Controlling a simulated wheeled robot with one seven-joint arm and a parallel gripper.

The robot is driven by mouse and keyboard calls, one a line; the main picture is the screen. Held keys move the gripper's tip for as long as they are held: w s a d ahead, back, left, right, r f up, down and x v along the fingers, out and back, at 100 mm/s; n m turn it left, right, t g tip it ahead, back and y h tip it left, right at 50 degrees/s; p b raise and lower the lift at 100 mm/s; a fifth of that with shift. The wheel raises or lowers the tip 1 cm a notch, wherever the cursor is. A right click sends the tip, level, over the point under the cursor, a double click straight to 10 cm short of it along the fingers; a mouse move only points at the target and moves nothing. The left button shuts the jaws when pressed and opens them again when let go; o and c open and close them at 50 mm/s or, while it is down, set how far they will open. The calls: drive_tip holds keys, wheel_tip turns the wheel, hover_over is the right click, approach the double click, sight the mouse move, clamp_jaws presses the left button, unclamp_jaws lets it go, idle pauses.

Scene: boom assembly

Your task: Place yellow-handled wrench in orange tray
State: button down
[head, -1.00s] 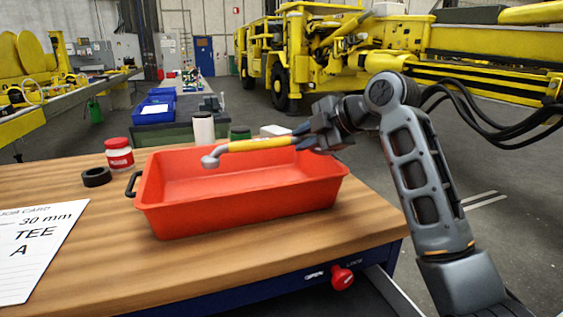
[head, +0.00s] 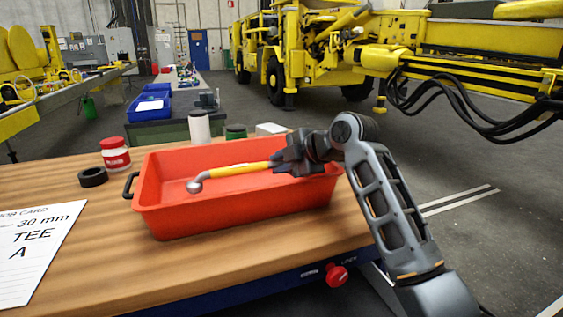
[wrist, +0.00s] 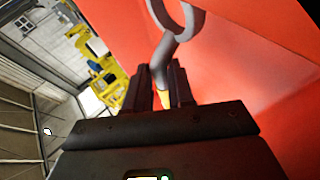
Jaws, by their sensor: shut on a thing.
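The yellow-handled wrench (head: 236,170) has a grey, rounded head at its left end. My gripper (head: 278,164) is shut on the right end of its handle. The wrench lies nearly level over the orange tray (head: 225,219), with its head a little lower at the left. I cannot tell from the head view whether it touches the tray. In the wrist view the grey ring-shaped head (wrist: 181,18) and neck extend beyond my gripper (wrist: 165,82), with the tray's red-orange surface (wrist: 250,60) behind. The part of the handle between the fingers is mostly hidden.
The tray stands on a wooden bench (head: 90,240). A black ring (head: 92,177), a red-and-white jar (head: 115,155) and a job card (head: 38,245) lie to its left. A white cylinder (head: 199,127), a green lid (head: 236,131) and a pale box (head: 270,129) are behind it.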

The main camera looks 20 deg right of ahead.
drive_tip(key=shift+f+b, duration=0.3)
drive_tip(key=shift+f, duration=0.05)
drive_tip(key=shift+f, duration=0.1)
drive_tip(key=shift+f, duration=0.25)
drive_tip(key=c, duration=1)
unclamp_jaws()
drive_tip(key=shift+s+f, duration=0.1)
drive_tip(key=shift+f, duration=0.1)
drive_tip(key=shift+o, duration=0.2)
drive_tip(key=shift+r, duration=0.25)
drive_tip(key=r+v, duration=0.1)
drive_tip(key=v, duration=1.1)
drive_tip(key=shift+r+b, duration=0.2)
drive_tip(key=shift+b, duration=0.2)
